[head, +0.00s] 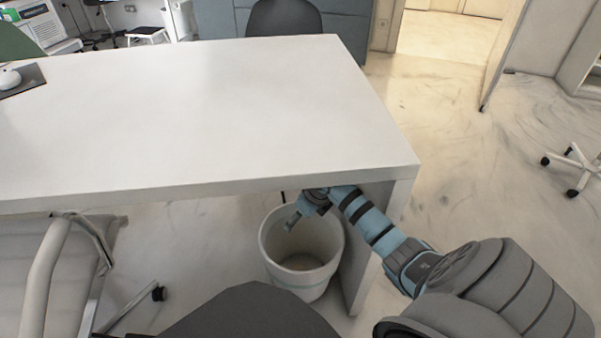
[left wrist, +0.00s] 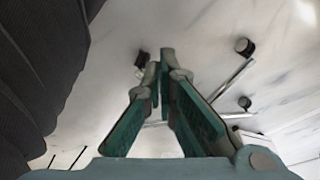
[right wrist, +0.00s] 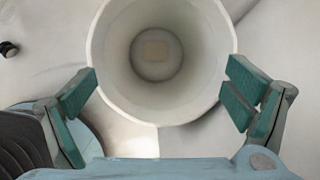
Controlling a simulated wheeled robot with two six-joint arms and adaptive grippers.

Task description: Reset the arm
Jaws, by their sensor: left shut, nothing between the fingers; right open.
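My right arm reaches in from the right in the head view, under the front right corner of the white table (head: 210,110). My right gripper (head: 290,222) is over the white bin (head: 303,285), partly hidden by the table edge. In the right wrist view my right gripper (right wrist: 160,100) is open, its green-padded fingers wide apart on either side of the bin's rim (right wrist: 150,122), with nothing between them. My left gripper (left wrist: 163,60) shows only in the left wrist view. Its fingertips are together and empty, pointing at the pale floor.
A small patch lies at the bottom inside the bin (right wrist: 155,50). The table leg (head: 365,240) stands just right of the bin. A grey chair (head: 40,270) is at the lower left. Chair casters (left wrist: 244,46) show in the left wrist view. Open floor (head: 450,130) lies right of the table.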

